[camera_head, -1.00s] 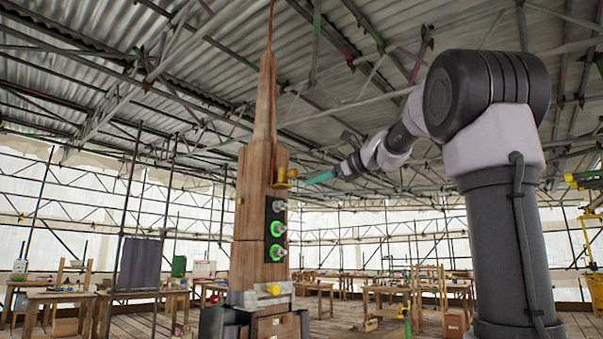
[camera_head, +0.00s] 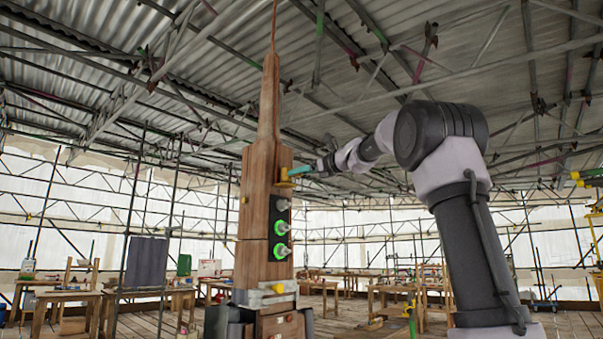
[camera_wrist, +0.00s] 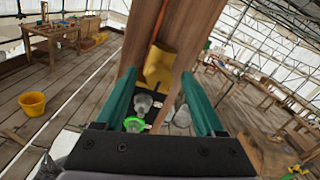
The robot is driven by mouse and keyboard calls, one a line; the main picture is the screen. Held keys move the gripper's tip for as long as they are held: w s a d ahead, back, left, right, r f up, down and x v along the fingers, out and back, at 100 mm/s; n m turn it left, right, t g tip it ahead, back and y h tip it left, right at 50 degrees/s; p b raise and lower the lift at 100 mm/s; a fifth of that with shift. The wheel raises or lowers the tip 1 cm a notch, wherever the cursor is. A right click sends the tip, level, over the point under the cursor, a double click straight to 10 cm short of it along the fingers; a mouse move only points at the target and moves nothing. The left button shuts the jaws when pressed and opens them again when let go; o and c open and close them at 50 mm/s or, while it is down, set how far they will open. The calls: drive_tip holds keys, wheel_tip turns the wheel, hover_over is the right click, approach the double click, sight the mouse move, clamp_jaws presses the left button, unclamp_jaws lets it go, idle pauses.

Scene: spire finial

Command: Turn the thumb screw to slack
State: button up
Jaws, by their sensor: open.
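A tall wooden spire (camera_head: 262,190) stands upright left of centre. A brass-yellow fitting (camera_head: 286,176), which looks like the thumb screw, sticks out from its upper right side. In the wrist view the yellow fitting (camera_wrist: 160,66) shows ahead, between the teal fingers. My gripper (camera_head: 298,171) is at this fitting from the right; in the wrist view my gripper (camera_wrist: 159,76) is open with a finger on either side. I cannot tell whether the fingers touch it. The fitting's far side is hidden.
Below the fitting is a black panel (camera_head: 273,238) with grey knobs, the lower two ringed in green. A metal clamp (camera_head: 265,294) with a yellow part holds the spire's base. Workbenches (camera_head: 60,303) stand around. A yellow bucket (camera_wrist: 33,103) stands on the floor at left.

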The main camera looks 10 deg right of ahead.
drive_tip(key=shift+a, duration=0.1)
clamp_jaws()
